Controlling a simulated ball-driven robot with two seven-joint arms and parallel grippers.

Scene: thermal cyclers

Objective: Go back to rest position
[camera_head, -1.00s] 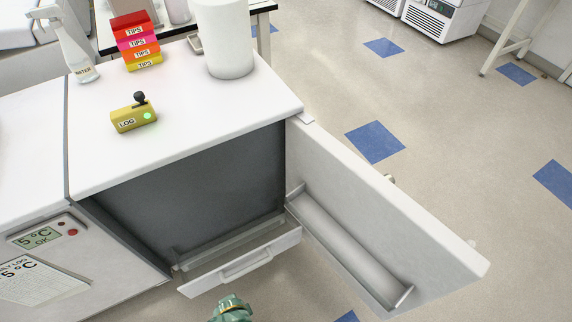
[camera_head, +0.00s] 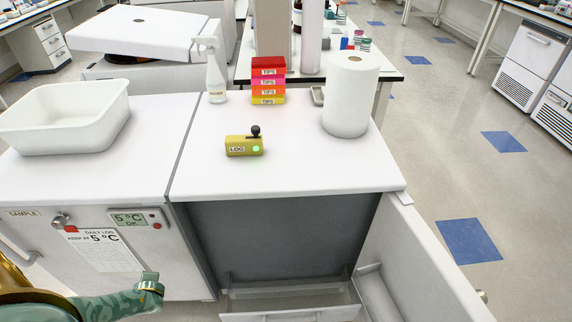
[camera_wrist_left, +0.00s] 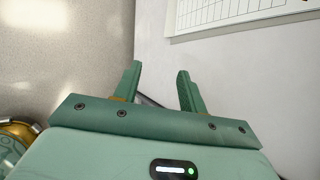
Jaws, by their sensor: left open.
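My left arm (camera_head: 110,302), green with gold, comes in at the lower left of the head view, in front of the white fridge front. In the left wrist view my left gripper (camera_wrist_left: 160,72) has its two green fingers apart, with nothing between them. Beyond them are a pale wall-like surface and part of a printed chart (camera_wrist_left: 225,12). My right gripper is not in view.
The fridge door (camera_head: 412,265) stands open at right, with a drawer (camera_head: 290,312) pulled out below. On the bench are a white tub (camera_head: 62,135), tip boxes (camera_head: 267,82), a yellow LOG device (camera_head: 243,146), a spray bottle (camera_head: 215,78) and a white roll (camera_head: 350,95).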

